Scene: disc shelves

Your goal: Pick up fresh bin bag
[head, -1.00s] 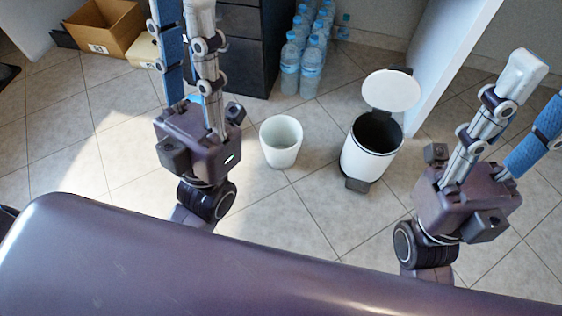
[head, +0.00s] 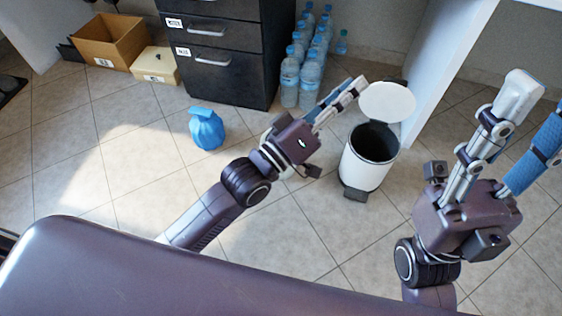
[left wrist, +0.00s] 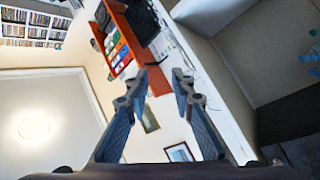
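No fresh bin bag can be made out for certain. A knotted blue bag (head: 207,128) stands on the floor left of my left gripper. The white bin (head: 366,163) stands with its lid (head: 388,101) up and a dark inside. My left gripper (head: 350,91) points up and right, in front of the bottles and left of the lid in the picture. In the left wrist view its fingers (left wrist: 164,78) are apart with nothing between them. My right gripper (head: 538,98) is at the right edge, fingers apart and empty.
A black drawer cabinet (head: 215,84) stands at the back, with several water bottles (head: 290,80) beside it. An open cardboard box (head: 108,45) and a cream box (head: 155,66) are at the back left. A white panel (head: 440,75) rises behind the bin.

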